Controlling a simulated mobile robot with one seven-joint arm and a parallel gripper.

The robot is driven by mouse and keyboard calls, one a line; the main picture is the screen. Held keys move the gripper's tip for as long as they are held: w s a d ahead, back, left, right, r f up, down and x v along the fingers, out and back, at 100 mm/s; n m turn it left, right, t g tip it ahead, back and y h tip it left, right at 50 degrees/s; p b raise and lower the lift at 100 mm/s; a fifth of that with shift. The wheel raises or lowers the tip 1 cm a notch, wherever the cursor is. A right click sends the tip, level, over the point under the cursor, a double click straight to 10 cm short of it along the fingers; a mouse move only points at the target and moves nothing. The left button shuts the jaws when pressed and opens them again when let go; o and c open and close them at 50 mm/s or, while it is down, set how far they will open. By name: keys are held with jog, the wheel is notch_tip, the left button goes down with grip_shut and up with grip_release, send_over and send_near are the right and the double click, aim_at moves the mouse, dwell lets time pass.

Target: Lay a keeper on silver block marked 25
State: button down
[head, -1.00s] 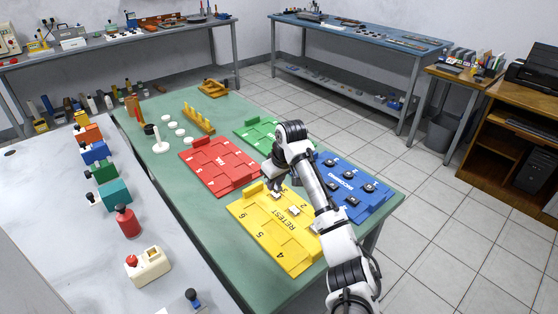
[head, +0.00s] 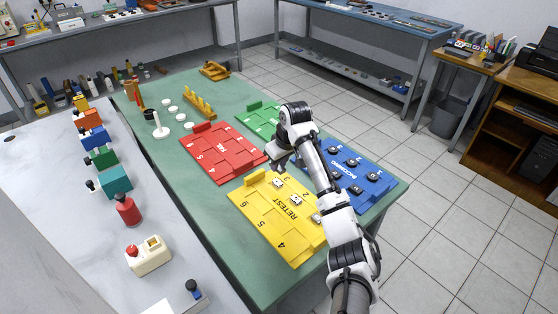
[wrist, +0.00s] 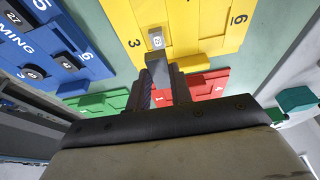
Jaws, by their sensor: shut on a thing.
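My gripper (wrist: 161,95) is shut on a plain grey bar (wrist: 158,72), which looks like a keeper; it sticks out between the fingertips. In the head view my gripper (head: 276,164) hangs above the far edge of the yellow RETEST board (head: 262,220). A small silver block with a white label (head: 277,183) sits by the 3 on that board. It also shows in the wrist view (wrist: 156,35), just beyond the held bar; its label is too small to read surely. Two more silver blocks, one by the 2 (head: 297,199) and one partly behind my arm (head: 316,217), lie on the board.
The blue INCOMING board (head: 365,195) at the right carries several dark labelled blocks. The red board (head: 222,155) and green board (head: 262,118) lie beyond the yellow one. Bottles and coloured blocks line the grey table (head: 60,200) at the left.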

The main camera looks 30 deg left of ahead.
aim_at(279, 184)
jog(key=shift+f+b, duration=0.95)
jog(key=shift+f, duration=1.8)
jog(key=shift+f, duration=0.2)
jog(key=c, duration=1.2)
grip_release()
jog(key=shift+c, duration=0.4)
jog(key=c, duration=0.4)
jog(key=shift+r, duration=0.1)
notch_tip(279, 184, up, 4)
jog(key=p, duration=0.4)
jog(key=shift+r, duration=0.2)
